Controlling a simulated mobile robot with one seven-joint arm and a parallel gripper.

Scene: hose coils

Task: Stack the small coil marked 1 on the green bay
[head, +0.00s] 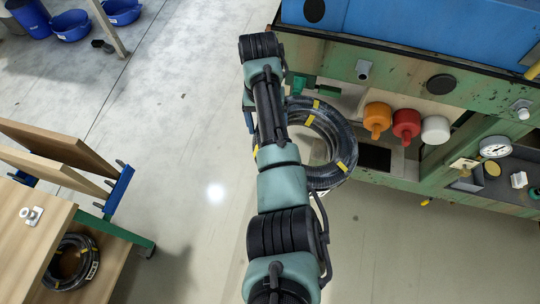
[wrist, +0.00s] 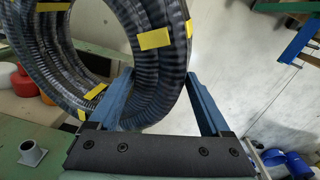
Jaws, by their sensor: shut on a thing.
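My gripper (wrist: 158,76) is shut on a black ribbed coil (wrist: 163,62) with yellow tape bands; the coil's rim lies between the two blue fingers. I cannot make out a distinct green bay.
A wooden bench (head: 30,250) with slanted boards (head: 60,146) stands at left. Blue tubs (head: 71,25) stand far left. Open floor lies between bench and machine.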

